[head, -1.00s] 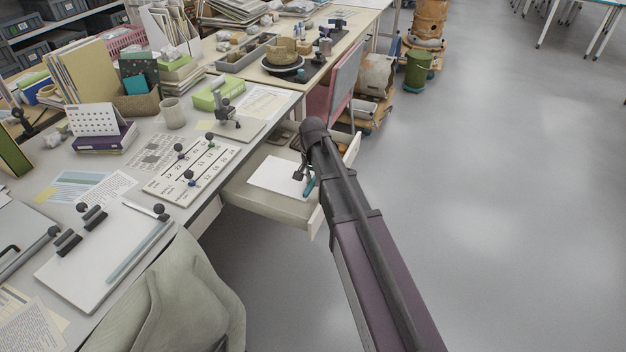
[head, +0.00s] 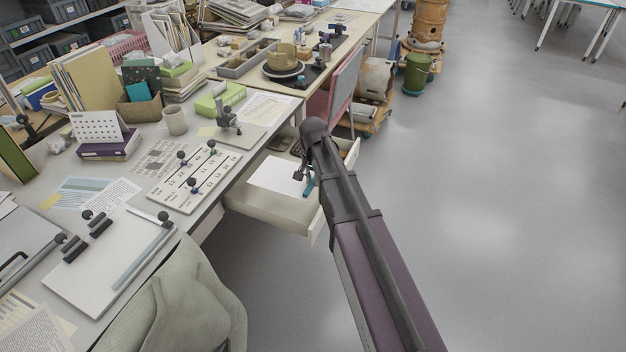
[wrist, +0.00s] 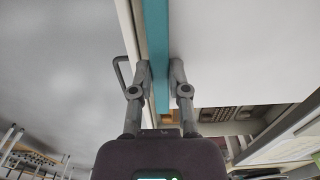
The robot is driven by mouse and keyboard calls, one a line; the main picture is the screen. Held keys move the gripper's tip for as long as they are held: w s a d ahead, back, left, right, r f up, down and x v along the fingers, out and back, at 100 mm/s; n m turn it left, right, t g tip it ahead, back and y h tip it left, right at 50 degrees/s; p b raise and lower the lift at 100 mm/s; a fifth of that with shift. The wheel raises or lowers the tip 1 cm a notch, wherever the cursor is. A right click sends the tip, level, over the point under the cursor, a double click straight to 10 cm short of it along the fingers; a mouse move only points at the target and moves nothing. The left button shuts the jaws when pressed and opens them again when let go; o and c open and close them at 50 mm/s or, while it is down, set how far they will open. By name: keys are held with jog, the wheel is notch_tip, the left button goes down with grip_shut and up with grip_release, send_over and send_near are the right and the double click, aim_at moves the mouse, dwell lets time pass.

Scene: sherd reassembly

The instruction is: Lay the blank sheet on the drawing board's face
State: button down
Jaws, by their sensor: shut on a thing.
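The blank white sheet (head: 278,174) is at the open drawer below the desk's right edge, with a teal strip (head: 310,185) along its near right edge. My gripper (head: 305,174) is at that edge. In the wrist view my gripper (wrist: 159,82) has its fingers on both sides of the teal strip (wrist: 156,35), shut on it, and the white sheet (wrist: 235,50) spreads to the right. I cannot tell whether the sheet is clear of the drawer floor. The pale board (head: 95,275), which looks like the drawing board, lies on the desk at lower left with black clips and a long bar.
The open drawer (head: 275,208) juts out from the desk. A numbered panel with knobs (head: 195,182), a mug (head: 174,121) and a small stand (head: 228,118) are on the desk. The floor at right is free.

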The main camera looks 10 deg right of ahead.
jog(key=shift+r+p, duration=1.75)
jog(key=shift+r, duration=0.15)
jog(key=shift+r, duration=0.1)
notch_tip(320, 180, up, 28)
jog(key=p, duration=2.8)
jog(key=shift+f, duration=0.2)
jog(key=shift+a, duration=0.1)
